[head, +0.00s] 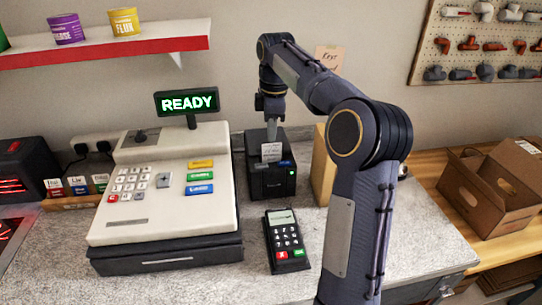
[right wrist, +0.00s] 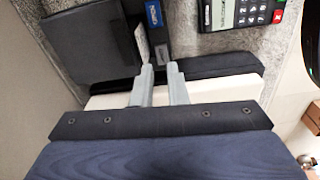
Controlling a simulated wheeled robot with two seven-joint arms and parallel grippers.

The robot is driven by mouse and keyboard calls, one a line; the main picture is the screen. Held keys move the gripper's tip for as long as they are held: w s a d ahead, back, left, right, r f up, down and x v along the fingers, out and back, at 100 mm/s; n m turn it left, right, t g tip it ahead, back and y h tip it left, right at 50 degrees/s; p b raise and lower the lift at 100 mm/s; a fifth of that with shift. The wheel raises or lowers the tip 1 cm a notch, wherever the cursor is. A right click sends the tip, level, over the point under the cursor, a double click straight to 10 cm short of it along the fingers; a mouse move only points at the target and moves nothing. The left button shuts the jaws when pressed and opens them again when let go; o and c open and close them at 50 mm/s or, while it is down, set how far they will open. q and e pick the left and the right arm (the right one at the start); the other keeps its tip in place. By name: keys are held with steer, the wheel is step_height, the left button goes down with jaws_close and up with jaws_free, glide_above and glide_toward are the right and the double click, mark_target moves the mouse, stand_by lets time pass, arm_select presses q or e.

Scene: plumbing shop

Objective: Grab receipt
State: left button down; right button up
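The receipt (head: 271,152) is a small white slip standing up out of the black receipt printer (head: 262,182) on the counter. In the right wrist view the receipt (right wrist: 143,45) shows as a thin pale strip by the tip of the left-hand finger. My right gripper (head: 271,133) hangs over the printer, close above and behind the slip. In the right wrist view its two grey fingers (right wrist: 160,68) are apart with a narrow gap. I cannot tell whether the slip lies between them. My left gripper is not in view.
A cream cash register (head: 128,208) with a green READY display (head: 187,101) stands left of the printer. A card terminal (head: 286,243) lies in front of it. A tan upright block (head: 322,165) is close on the right. A cardboard box (head: 490,200) sits farther right.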

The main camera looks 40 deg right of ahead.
mark_target(272, 148)
steer(key=shift+n+g, duration=0.3)
steer(key=shift+n, duration=0.2)
steer(key=f, duration=0.3)
steer(key=w+d+f, duration=0.1)
steer(key=f, duration=0.1)
steer(key=w+f, duration=0.1)
steer(key=f, duration=0.2)
steer(key=shift+d+f, duration=0.3)
steer(key=shift+d, duration=0.05)
jaws_close()
steer(key=shift+r, duration=0.15)
